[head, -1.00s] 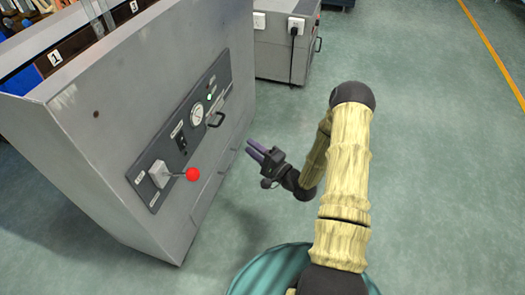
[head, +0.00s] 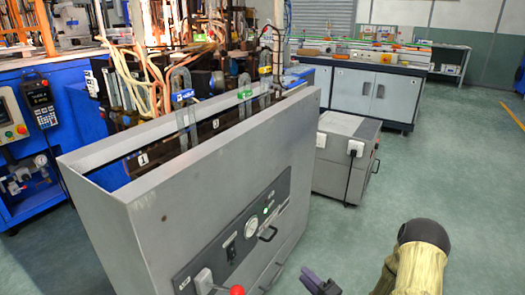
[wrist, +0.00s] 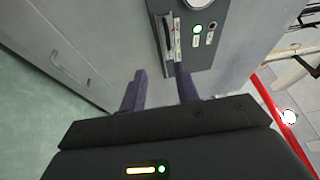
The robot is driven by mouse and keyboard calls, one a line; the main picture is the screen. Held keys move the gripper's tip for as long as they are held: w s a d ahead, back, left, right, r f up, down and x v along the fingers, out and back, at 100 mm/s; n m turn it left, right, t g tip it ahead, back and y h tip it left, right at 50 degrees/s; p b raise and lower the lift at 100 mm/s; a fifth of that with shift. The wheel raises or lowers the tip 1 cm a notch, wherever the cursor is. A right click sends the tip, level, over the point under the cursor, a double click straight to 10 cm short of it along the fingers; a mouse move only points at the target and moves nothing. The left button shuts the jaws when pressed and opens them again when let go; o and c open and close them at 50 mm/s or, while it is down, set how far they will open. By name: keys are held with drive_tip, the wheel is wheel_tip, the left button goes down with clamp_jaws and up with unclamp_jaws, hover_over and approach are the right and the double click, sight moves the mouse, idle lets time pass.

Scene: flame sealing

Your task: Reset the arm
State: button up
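My gripper (head: 308,274) is at the bottom edge of the head view, to the right of the grey cabinet's front, and only part of it shows. In the wrist view my gripper (wrist: 160,82) has its two purple fingers apart, with nothing between them. The fingers point toward the cabinet's control panel (wrist: 210,50), which has a handle and a lit green light. They look apart from the cabinet. My arm (head: 420,270) is bent at the lower right of the head view.
The grey cabinet (head: 150,235) fills the middle left. Its lever has a red knob (head: 237,290). A smaller grey box (head: 338,175) with sockets and a cable stands behind it. Blue machinery (head: 75,130) is at the left, a bench (head: 375,90) at the back. Green floor (head: 465,165) is clear at right.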

wheel_tip(320, 180, up, 10)
drive_tip(key=d+r+n+g+h+p, duration=0.1)
drive_tip(key=d+n+g+h+p, duration=0.1)
drive_tip(key=n+g+h+p, duration=0.5)
drive_tip(key=s+a+r+n+g+h+p, duration=0.1)
drive_tip(key=s+r+n+g+h+p, duration=0.15)
drive_tip(key=s+r, duration=0.55)
drive_tip(key=s+a+r+n+g+h+p, duration=0.1)
drive_tip(key=s+a+r+g+p, duration=0.15)
drive_tip(key=s+r, duration=0.55)
wheel_tip(320, 180, up, 36)
drive_tip(key=s+p, duration=0.1)
drive_tip(key=p, duration=3.5)
drive_tip(key=shift+d+f+g, duration=0.15)
drive_tip(key=shift+d+g, duration=0.25)
